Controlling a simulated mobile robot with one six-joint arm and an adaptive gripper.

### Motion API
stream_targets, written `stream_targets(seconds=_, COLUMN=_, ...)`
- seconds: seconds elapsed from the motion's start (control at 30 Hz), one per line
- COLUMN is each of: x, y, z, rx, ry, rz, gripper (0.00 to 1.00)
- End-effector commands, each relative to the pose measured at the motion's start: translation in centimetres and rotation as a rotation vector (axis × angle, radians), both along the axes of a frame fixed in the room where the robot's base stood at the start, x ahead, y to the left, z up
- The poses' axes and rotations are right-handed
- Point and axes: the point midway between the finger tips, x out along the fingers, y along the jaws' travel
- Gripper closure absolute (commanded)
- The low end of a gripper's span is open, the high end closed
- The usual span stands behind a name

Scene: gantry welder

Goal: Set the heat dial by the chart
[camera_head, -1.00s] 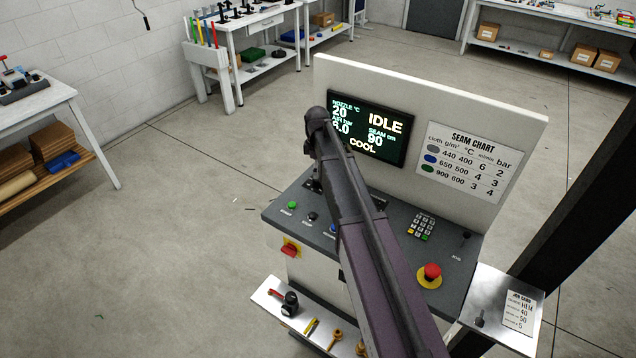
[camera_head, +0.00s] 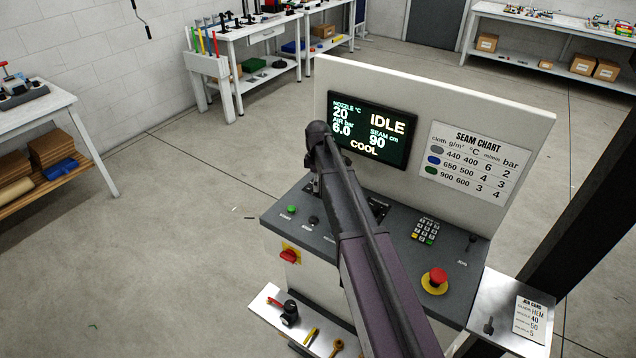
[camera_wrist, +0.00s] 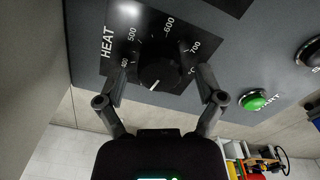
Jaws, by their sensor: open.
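The heat dial (camera_wrist: 160,70) is a black knob on a dark plate marked HEAT, with 400, 500, 600 and 700 around it. A white pointer line shows on the knob's lower edge in the wrist view, away from the numbers. My gripper (camera_wrist: 162,80) is open, its fingers on either side of the knob; I cannot tell whether they touch it. In the head view my arm hides the dial. The seam chart (camera_head: 470,165) lists grey 400, blue 500 and green 600 °C.
The display (camera_head: 371,130) reads IDLE, nozzle 20 and COOL. A green start button (camera_wrist: 254,101) lies close to the right of the dial. A red emergency button (camera_head: 435,280), a keypad (camera_head: 426,231) and a red switch (camera_head: 288,255) are on the console. The floor to the left is open.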

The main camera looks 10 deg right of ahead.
Motion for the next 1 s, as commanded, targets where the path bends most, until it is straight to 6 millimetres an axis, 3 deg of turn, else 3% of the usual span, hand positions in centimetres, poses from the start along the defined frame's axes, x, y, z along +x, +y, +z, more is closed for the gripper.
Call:
stream_targets(seconds=0.07, x=0.0, y=-0.02, z=0.01, rx=0.0, ry=0.0, rz=0.0, gripper=0.13)
stream_targets(seconds=0.33, x=0.0, y=-0.05, z=0.0, rx=0.0, ry=0.0, rz=-0.001, gripper=0.93)
stream_targets(seconds=0.67, x=-0.02, y=-0.09, z=0.0, rx=0.0, ry=0.0, rz=-0.017, gripper=0.95)
stream_targets(seconds=1.0, x=-0.01, y=-0.14, z=-0.01, rx=0.0, ry=0.001, rz=-0.157, gripper=0.95)
